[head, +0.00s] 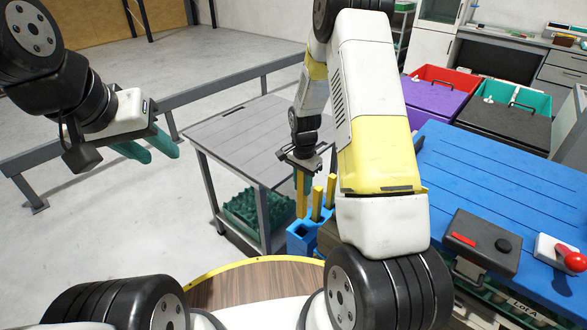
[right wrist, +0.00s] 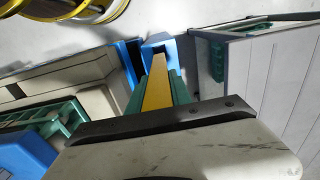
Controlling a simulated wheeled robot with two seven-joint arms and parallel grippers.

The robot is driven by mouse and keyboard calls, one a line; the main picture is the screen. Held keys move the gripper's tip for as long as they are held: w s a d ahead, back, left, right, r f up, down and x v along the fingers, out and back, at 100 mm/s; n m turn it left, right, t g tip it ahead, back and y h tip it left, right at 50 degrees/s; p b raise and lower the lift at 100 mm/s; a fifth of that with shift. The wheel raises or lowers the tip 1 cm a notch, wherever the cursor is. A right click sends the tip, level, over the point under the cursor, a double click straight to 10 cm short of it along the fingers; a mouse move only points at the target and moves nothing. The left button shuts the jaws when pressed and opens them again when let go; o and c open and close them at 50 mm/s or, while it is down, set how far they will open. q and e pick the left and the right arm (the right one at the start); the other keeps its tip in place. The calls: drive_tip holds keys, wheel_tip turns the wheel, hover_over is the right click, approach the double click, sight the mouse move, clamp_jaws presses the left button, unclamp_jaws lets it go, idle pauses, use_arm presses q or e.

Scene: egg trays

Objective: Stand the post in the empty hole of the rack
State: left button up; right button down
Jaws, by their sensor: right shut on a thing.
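My right gripper (head: 303,180) is shut on a yellow post (head: 301,200), held roughly upright between its teal fingers. The held post also shows in the right wrist view (right wrist: 157,88). Its lower end is over or at the near end of the blue rack (head: 297,240); I cannot tell whether it has entered the hole. In the right wrist view the blue rack (right wrist: 158,40) lies just beyond the post's end. Two other yellow posts (head: 317,203) stand in the rack beside the held one. My left gripper (head: 149,148) is open and empty, high at the left.
A grey table (head: 235,135) stands left of the rack, with a green crate (head: 245,212) beneath. A blue table (head: 500,185) at the right bears a dark box with a red bar (head: 483,243). Purple (head: 432,98) and black-lidded bins stand behind.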

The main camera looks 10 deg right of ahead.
hover_over(302, 215)
drive_tip(key=w, duration=0.2)
drive_tip(key=shift+s+d+f, duration=0.1)
drive_tip(key=shift+f, duration=1.6)
drive_tip(key=shift+s+d+f, duration=0.1)
drive_tip(key=shift+f, duration=1.65)
drive_tip(key=shift+f, duration=3.75)
drive_tip(key=c, duration=1.1)
unclamp_jaws()
